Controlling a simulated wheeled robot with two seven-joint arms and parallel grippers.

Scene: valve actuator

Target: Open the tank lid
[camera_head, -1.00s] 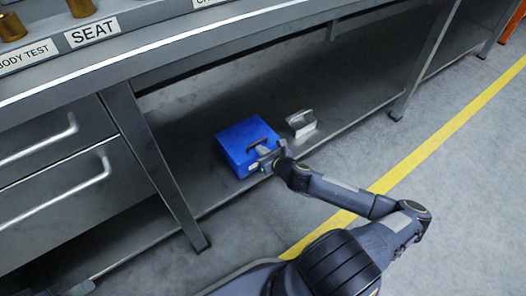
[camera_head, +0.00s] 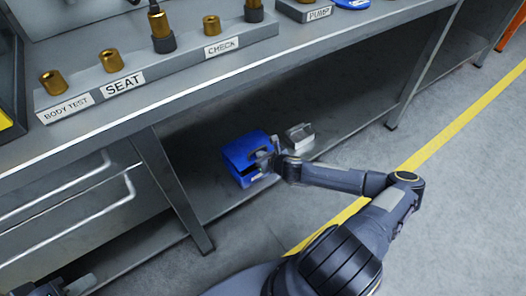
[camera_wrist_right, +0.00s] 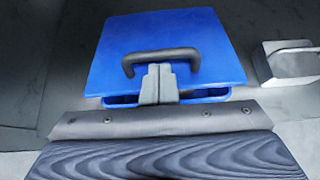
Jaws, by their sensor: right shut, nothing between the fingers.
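The blue tank (camera_head: 246,178) stands on the lower shelf under the bench. Its blue lid (camera_head: 245,149) is tilted up at the front, with a dark gap between lid and tank. In the right wrist view the lid (camera_wrist_right: 165,75) bears a black handle (camera_wrist_right: 160,54), and the tank's blue rim (camera_wrist_right: 205,96) shows below the lid's near edge. My right gripper (camera_wrist_right: 158,72) is shut and empty at the lid's front, its fingertips just below the handle bar; I cannot tell whether they touch the lid. My left gripper (camera_head: 80,286) is partly visible at the bottom left corner, away from the tank.
A small grey metal box with a handle (camera_head: 299,138) sits right of the tank on the shelf. The bench top with brass fittings (camera_head: 112,61) overhangs the shelf. A bench leg and drawers (camera_head: 75,200) stand to the left. The floor at right is clear.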

